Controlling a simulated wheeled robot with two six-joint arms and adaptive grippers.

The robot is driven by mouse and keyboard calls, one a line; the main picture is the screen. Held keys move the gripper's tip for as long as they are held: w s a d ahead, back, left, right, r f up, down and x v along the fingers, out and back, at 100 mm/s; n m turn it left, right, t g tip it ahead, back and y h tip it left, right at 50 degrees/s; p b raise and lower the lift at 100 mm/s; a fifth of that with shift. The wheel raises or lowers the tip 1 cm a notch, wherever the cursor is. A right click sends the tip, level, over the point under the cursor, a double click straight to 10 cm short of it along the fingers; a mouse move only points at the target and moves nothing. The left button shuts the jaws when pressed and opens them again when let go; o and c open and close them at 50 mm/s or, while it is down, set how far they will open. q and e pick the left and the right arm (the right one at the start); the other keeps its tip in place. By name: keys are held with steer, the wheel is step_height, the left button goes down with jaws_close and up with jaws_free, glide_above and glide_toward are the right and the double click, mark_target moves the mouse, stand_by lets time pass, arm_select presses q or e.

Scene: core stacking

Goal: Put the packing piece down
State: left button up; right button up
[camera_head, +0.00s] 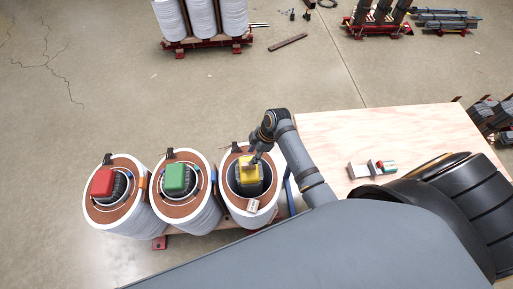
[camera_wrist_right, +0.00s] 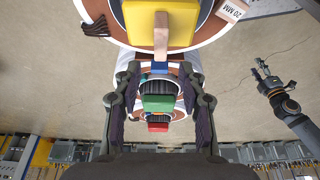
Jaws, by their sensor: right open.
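A pale block marked "20 MM" (camera_head: 253,206) lies on the brown top rim of the right-hand white coil; it also shows in the wrist view (camera_wrist_right: 234,10). A yellow block (camera_head: 249,174) sits in that coil's centre, with a tan wooden bar (camera_wrist_right: 161,36) on it. I cannot tell which piece is the packing piece. My right gripper (camera_wrist_right: 160,100) is open and empty, close to the yellow block; in the head view it hides part of the block's top. My left gripper (camera_wrist_right: 262,74) shows small at the right of the wrist view, its jaws unclear.
Two more white coils stand to the left, holding a green block (camera_head: 176,178) and a red block (camera_head: 103,183). More coils (camera_head: 200,20) stand at the back. The floor between is largely clear.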

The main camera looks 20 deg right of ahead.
steer(key=v, duration=0.6)
steer(key=shift+r, duration=0.2)
